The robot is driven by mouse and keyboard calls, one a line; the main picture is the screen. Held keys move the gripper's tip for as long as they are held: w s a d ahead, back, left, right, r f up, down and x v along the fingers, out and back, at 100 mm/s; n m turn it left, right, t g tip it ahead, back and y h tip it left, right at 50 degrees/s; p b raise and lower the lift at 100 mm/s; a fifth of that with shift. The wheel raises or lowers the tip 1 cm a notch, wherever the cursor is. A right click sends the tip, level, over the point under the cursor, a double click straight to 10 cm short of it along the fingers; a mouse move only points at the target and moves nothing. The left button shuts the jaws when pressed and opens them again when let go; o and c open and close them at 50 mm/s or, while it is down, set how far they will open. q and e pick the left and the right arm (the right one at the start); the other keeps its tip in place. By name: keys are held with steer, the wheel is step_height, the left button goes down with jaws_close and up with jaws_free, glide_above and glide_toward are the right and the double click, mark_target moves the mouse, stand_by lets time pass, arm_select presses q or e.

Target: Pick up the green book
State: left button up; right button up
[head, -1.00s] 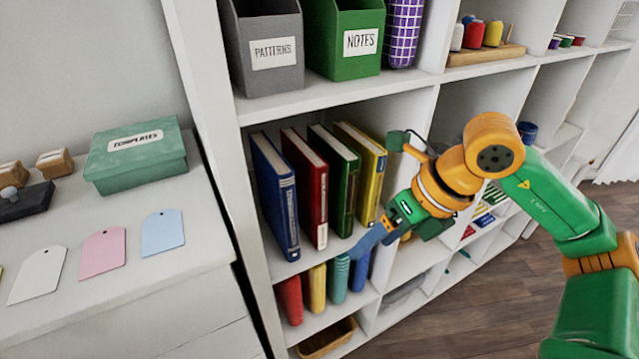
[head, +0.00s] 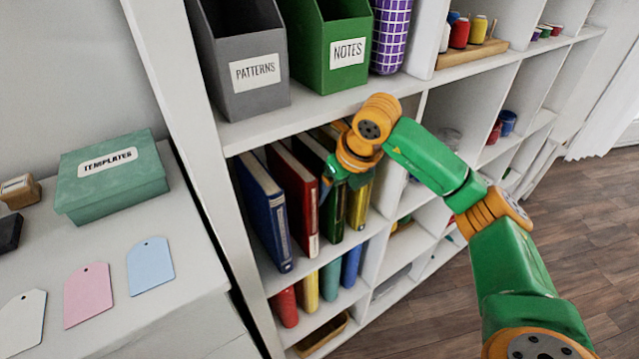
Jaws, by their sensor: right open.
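The green book (head: 332,218) stands upright on the middle shelf, between the red book (head: 305,205) and the yellow book (head: 360,202). My right gripper (head: 331,190) is open, with its fingers in front of the upper part of the green book's spine. The gripper and wrist hide much of that spine and part of the yellow book. I cannot tell whether a finger touches a book. My left gripper is not in view.
A blue book (head: 266,218) stands left of the red one. The shelf board (head: 300,122) above carries a grey PATTERNS box (head: 240,60) and a green NOTES box (head: 330,45). A counter with a TEMPLATES box (head: 110,180) is at left.

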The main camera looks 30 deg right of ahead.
steer(key=shift+w+f, duration=0.1)
jaws_close()
stand_by(1.3)
